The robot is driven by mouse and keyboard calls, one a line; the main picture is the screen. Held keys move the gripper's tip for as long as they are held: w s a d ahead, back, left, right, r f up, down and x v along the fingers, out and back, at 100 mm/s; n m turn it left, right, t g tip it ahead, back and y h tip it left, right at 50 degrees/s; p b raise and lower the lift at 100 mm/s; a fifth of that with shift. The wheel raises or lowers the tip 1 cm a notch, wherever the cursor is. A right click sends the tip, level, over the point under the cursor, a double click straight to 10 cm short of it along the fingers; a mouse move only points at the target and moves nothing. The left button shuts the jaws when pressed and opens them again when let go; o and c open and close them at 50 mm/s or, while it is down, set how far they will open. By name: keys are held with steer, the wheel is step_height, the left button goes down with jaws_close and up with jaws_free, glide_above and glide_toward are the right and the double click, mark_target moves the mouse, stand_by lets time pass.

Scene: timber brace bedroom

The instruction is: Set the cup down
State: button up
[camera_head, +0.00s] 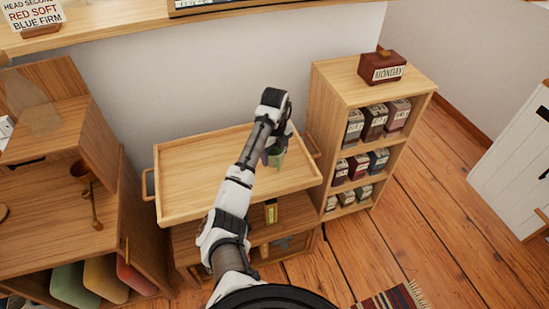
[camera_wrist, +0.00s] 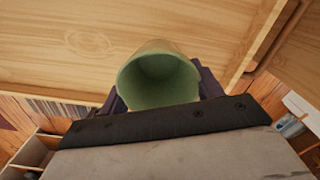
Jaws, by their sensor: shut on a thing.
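A green cup (camera_wrist: 158,82) shows in the wrist view with its open rim facing the camera and looks empty. My gripper (camera_wrist: 158,98) is shut on it, with dark fingers on either side. In the head view the cup (camera_head: 276,159) is a small green patch below my gripper (camera_head: 270,157), mostly hidden by the arm. Both appear over the right part of a wooden tray table (camera_head: 190,165). I cannot tell whether the cup touches its surface.
The tray table has a raised rim and side handles; its top looks bare. A shelf unit (camera_head: 345,82) with several labelled boxes stands close on the right, a "MONDAY" block (camera_head: 382,68) on top. A wooden cabinet (camera_head: 50,195) stands left.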

steer(key=shift+f, duration=1.3)
steer(key=shift+f, duration=0.15)
steer(key=o, duration=1.1)
step_height(320, 180, up, 12)
steer(key=shift+p, duration=0.45)
steer(key=shift+w+r, duration=0.1)
steer(key=shift+r, duration=0.1)
